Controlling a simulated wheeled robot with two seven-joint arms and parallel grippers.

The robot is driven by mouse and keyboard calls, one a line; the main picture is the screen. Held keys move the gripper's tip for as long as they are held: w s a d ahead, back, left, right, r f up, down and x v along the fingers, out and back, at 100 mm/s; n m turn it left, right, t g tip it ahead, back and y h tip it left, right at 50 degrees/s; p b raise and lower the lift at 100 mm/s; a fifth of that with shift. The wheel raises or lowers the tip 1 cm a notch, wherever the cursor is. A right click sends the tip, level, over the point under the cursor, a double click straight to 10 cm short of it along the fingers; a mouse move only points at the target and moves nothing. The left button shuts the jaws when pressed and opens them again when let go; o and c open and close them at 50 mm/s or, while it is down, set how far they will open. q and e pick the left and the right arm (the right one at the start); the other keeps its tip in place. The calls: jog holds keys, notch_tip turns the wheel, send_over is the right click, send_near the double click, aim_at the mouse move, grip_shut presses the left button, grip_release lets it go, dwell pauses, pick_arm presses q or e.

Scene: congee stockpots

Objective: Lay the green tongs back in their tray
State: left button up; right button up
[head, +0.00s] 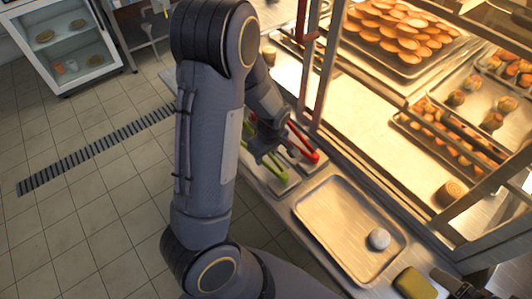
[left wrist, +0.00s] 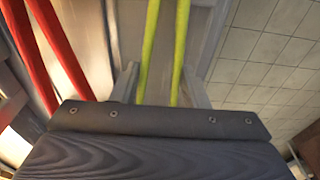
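The green tongs (head: 276,168) lie low over the tray strip beside the counter in the head view, partly hidden by my left gripper (head: 266,150). In the left wrist view, the two green arms of the tongs (left wrist: 149,45) run between the fingers of my left gripper (left wrist: 160,80). The fingers are apart, with a narrow gap showing on each side. The tray (head: 286,187) under the tongs is pale metal and mostly covered. I cannot tell whether the tongs touch it. A dark shape at the bottom right edge may be my right gripper; its fingers cannot be made out.
Red tongs (head: 303,145) lie just right of the green ones and show in the left wrist view (left wrist: 48,50). A metal tray (head: 330,215) with a pale round item (head: 379,239) and a green-yellow block (head: 413,283) are nearer. A glazed pastry case borders the right.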

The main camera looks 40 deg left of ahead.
pick_arm(q)
jog(key=o, duration=0.6)
jog(key=shift+o, duration=0.2)
jog(key=shift+r, duration=0.1)
notch_tip(320, 180, up, 8)
jog(key=p, duration=0.1)
jog(key=shift+d+f+p, duration=0.2)
jog(key=shift+d+p, duration=0.15)
jog(key=shift+d, duration=0.1)
jog(key=shift+s, duration=0.1)
